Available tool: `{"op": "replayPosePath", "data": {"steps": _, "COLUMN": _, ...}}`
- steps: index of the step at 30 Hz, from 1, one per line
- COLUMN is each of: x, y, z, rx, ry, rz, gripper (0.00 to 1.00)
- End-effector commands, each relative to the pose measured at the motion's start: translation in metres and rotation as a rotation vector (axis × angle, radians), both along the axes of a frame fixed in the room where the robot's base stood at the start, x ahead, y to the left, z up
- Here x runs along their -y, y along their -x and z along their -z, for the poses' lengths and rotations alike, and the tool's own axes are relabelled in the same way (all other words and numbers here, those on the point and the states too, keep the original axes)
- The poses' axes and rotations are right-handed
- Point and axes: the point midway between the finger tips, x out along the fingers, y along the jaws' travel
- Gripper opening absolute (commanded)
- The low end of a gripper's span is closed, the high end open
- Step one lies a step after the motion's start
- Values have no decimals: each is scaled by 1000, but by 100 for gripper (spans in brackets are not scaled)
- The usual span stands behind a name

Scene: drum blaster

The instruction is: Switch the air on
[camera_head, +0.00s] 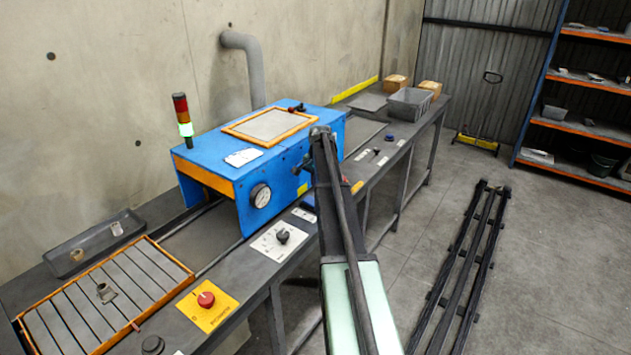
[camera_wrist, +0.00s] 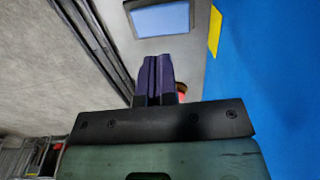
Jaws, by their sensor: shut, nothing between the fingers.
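The blue blaster cabinet (camera_head: 262,160) stands on the bench, with a round gauge (camera_head: 260,196) on its front side. A black knob (camera_head: 283,237) on a white plate sits on the bench edge before it. I cannot tell which control is the air switch. My arm reaches up to the cabinet's right front and hides part of it. In the wrist view my gripper (camera_wrist: 157,70) is shut and empty, beside the blue cabinet wall (camera_wrist: 270,80). A small red part (camera_wrist: 181,88) shows just behind the fingers, mostly hidden; I cannot tell whether they touch it.
A red button on a yellow plate (camera_head: 206,300) and an orange-framed slatted grate (camera_head: 106,292) are at the near left. A signal tower (camera_head: 183,120) glows green. A grey bin (camera_head: 410,103) and boxes stand at the bench's far end. Black rails (camera_head: 462,262) lie on the floor at right.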

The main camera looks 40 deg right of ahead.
Motion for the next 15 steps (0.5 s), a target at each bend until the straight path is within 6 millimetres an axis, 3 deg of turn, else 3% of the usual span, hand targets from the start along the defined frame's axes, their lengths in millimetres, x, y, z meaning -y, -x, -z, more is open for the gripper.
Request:
{"op": "replayPosePath", "data": {"steps": 1, "x": 0, "y": 2, "z": -28, "rx": 0, "ry": 0, "rz": 0, "gripper": 0}}
{"op": "replayPosePath", "data": {"steps": 6, "x": 2, "y": 8, "z": -62, "rx": 0, "ry": 0, "rz": 0, "gripper": 0}}
{"op": "replayPosePath", "data": {"steps": 10, "x": 3, "y": 10, "z": -72, "rx": 0, "ry": 0, "rz": 0, "gripper": 0}}
{"op": "replayPosePath", "data": {"steps": 15, "x": 3, "y": 11, "z": -69, "rx": 0, "ry": 0, "rz": 0, "gripper": 0}}
